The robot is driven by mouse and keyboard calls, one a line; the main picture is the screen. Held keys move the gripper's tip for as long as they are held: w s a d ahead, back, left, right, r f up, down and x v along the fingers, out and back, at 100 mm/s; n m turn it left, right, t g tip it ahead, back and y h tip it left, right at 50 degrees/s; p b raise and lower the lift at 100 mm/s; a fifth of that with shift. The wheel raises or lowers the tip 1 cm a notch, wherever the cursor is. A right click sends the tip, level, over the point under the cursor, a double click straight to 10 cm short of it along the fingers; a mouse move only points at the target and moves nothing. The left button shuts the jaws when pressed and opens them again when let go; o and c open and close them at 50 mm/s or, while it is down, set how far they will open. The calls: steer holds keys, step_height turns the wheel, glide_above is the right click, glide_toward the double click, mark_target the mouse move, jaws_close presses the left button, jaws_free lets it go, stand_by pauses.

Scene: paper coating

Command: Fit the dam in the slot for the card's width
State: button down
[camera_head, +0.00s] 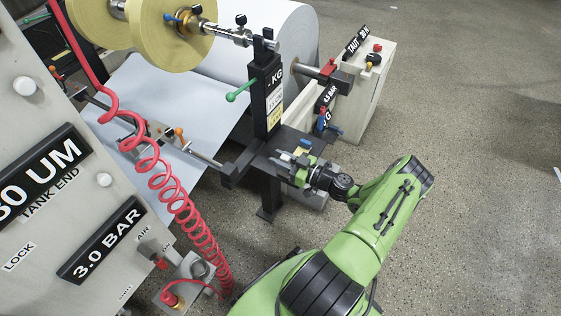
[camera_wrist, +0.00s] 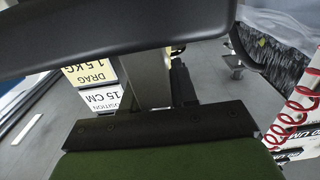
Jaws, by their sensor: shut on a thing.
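My gripper (camera_head: 305,166) is at the black side bracket, below and right of the dark post with the card. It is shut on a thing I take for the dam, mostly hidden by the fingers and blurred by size. In the wrist view a grey upright piece (camera_wrist: 150,85) stands between dark parts. The card (camera_wrist: 102,98) reads 15 CM, POSITION, upside down there, below a yellow DRAG 1.5 KG label (camera_wrist: 90,70). In the head view the card (camera_head: 275,100) is too small to read. I cannot tell which slot is which.
A paper roll (camera_head: 285,45) and its sheet (camera_head: 145,90) lie behind and left. A red coiled hose (camera_head: 175,195) hangs at left beside the grey panel (camera_head: 60,130). A pale cabinet (camera_head: 375,90) stands to the right. Floor (camera_head: 480,180) is free at right.

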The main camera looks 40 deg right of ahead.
steer(key=shift+r, duration=0.1)
steer(key=c, duration=0.9)
jaws_free()
